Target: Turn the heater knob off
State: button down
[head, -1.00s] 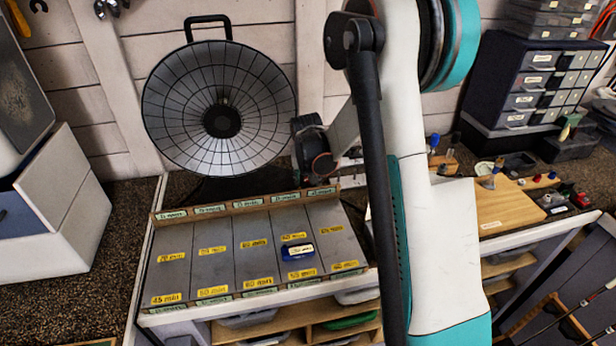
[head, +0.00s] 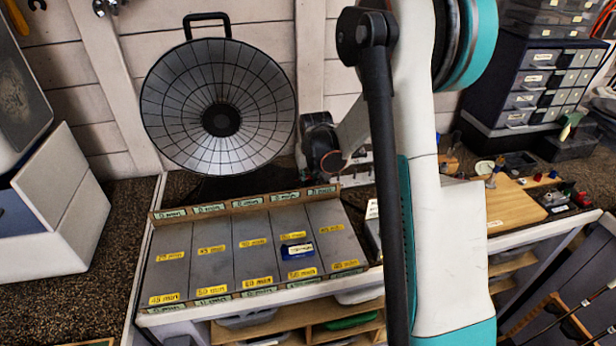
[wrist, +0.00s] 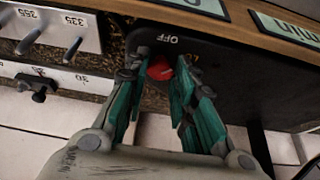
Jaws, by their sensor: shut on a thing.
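The heater (head: 172,105) is a round dish with a dark wire grid and a black handle, standing at the back of the bench in the head view. In the wrist view its red knob (wrist: 160,68) sits on a dark base (wrist: 205,60) with a white OFF mark beside it. My gripper (wrist: 160,85) has its green fingers on either side of the knob and is shut on it. The knob is partly covered by the fingers. In the head view the knob and fingertips are hidden behind the tray area and my arm.
A grey tray (head: 213,262) with yellow minute labels and a blue block (head: 297,250) stands in front of the heater. A white rack with pegs (wrist: 55,35) is close to the left of my gripper. A drawer cabinet (head: 530,80) stands at right.

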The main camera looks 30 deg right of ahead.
jog(key=n, duration=0.1)
jog(key=n+y, duration=0.1)
jog(key=n, duration=0.1)
jog(key=n+b, duration=0.1)
jog(key=shift+d+y, duration=0.25)
jog(key=shift+y, duration=0.15)
jog(key=shift+d+n+g+y+b, duration=0.15)
jog(key=shift+n+y, duration=0.25)
jog(key=shift+n, duration=0.85)
jog(key=shift+a+n+g+y+b, duration=0.15)
jog(key=shift+n+y, duration=0.25)
jog(key=shift+n, duration=0.85)
jog(key=shift+d, duration=0.1)
jog(key=c, duration=1.3)
grip_release()
jog(key=shift+c, duration=0.2)
jog(key=v, duration=1.2)
